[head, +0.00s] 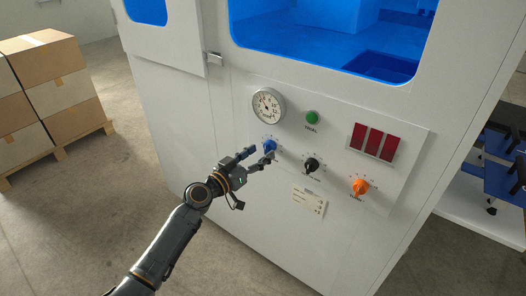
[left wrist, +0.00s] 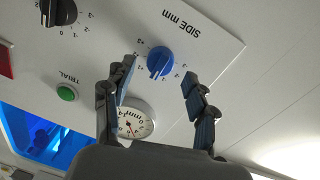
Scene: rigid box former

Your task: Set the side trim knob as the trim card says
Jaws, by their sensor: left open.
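The blue side trim knob (head: 269,146) sits on the white control panel, left of a black knob (head: 311,164) and an orange knob (head: 360,187). In the left wrist view the blue knob (left wrist: 160,62) has "SIDE mm" printed beside it and scale marks around it; I cannot read its exact setting. My left gripper (head: 262,153) is open at the blue knob. In the left wrist view its fingers lie on either side of the knob, with a gap to each. The trim card (head: 309,200) is below the knobs, its writing too small to read. My right gripper is not in view.
A round dial (head: 267,106) and a green TRIAL button (head: 312,117) are above the knobs. Red displays (head: 372,142) are at the panel's right. Stacked cartons (head: 50,65) stand on a pallet at the left. The floor between them and the machine is clear.

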